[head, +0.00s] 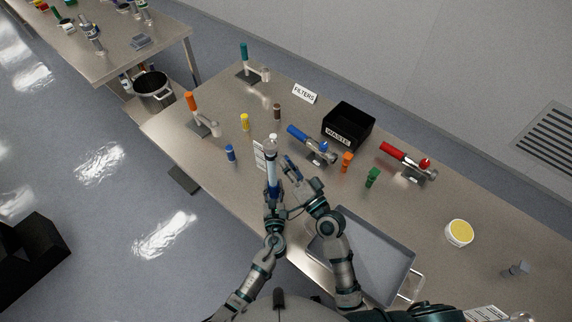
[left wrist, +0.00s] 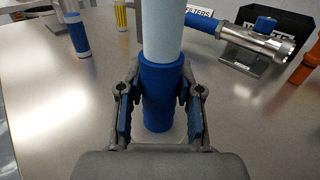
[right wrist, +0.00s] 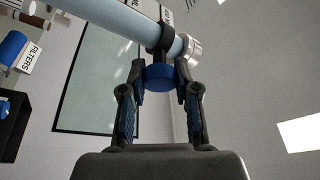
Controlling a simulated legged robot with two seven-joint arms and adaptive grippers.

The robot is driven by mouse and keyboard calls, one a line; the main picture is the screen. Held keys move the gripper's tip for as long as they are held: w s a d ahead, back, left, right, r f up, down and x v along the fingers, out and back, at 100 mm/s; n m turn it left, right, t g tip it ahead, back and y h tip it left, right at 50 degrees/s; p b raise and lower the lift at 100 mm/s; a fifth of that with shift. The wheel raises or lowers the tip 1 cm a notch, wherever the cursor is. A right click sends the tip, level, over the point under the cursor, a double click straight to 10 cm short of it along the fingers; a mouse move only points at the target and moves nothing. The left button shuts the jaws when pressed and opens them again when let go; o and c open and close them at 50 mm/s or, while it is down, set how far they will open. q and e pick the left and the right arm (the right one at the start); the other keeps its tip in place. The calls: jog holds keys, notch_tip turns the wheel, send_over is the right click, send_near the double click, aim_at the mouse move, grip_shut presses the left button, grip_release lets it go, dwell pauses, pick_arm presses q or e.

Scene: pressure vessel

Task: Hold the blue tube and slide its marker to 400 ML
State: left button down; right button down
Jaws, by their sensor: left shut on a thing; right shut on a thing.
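The tube (head: 271,168) stands nearly upright, with a pale blue body, a blue lower sleeve and a silver top cap. My left gripper (head: 273,194) is shut around the blue sleeve (left wrist: 158,88). My right gripper (head: 286,163) is beside the tube's right side. In the right wrist view it is shut on the blue knob of the marker (right wrist: 160,76), whose black collar (right wrist: 163,38) rings the tube near the silver cap (right wrist: 191,50). A white scale card (head: 259,156) is partly hidden behind the tube. Its numbers are too small to read.
Blue-handled (head: 312,144) and red-handled (head: 408,160) fittings, a black waste bin (head: 348,125) and small coloured cylinders stand on the table around the tube. A grey tray (head: 375,262) lies at front right. Orange-handled (head: 201,114) and teal-handled (head: 250,65) fittings are farther back.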

pick_arm(q)
jog(key=shift+f, duration=0.1)
pick_arm(e)
jog(key=c, duration=0.8)
grip_release()
jog(key=shift+d+r, duration=0.1)
jog(key=v, duration=1.2)
jog(key=shift+d, duration=0.1)
pick_arm(q)
jog(key=c, duration=0.7)
grip_release()
